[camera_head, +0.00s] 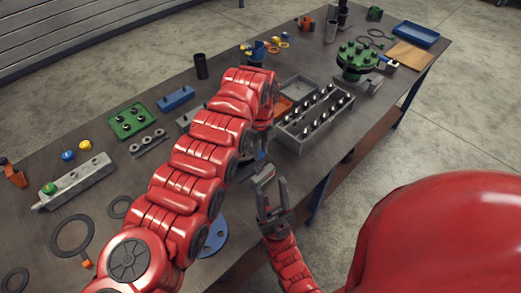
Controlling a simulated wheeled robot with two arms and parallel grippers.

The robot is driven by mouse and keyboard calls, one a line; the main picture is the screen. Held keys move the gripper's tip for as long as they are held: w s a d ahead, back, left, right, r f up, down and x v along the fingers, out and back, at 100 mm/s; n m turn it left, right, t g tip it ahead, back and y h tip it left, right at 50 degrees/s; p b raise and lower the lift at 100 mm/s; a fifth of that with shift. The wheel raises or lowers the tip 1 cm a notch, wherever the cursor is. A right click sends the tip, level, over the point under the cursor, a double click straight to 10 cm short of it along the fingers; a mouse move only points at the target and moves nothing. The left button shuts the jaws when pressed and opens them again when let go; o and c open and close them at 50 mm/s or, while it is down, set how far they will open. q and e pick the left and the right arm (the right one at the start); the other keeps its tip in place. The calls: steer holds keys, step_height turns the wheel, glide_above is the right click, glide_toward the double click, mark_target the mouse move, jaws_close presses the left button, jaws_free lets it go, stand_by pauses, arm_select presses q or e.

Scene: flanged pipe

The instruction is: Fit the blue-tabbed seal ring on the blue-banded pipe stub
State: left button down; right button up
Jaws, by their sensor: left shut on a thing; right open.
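My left arm reaches across the table, and my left gripper (264,143) points down beyond its red wrist, partly hidden by it. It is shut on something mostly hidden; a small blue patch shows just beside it. I cannot tell whether this is the blue-tabbed seal ring. My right gripper (272,196) is open and empty, lower in the picture near the table's front edge. A large dark ring (56,231) with an orange tab lies at left.
A grey tray (292,139) of bolts stands right of my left gripper. A green flange (357,57) and blue tray (415,34) are at the far right. A dark cylinder (201,66) stands behind my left arm. A blue disc (214,238) lies near the front edge.

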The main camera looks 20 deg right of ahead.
arm_select(q)
steer(key=shift+f, duration=0.15)
steer(key=c, duration=0.7)
jaws_free()
steer(key=shift+o, duration=0.2)
steer(key=shift+r, duration=0.3)
step_height(320, 180, up, 7)
steer(key=shift+d+r+b, duration=0.1)
steer(key=shift+d+b, duration=0.05)
steer(key=shift+b, duration=1.05)
step_height(320, 180, up, 19)
steer(key=p, duration=1.7)
steer(key=shift+f, duration=0.2)
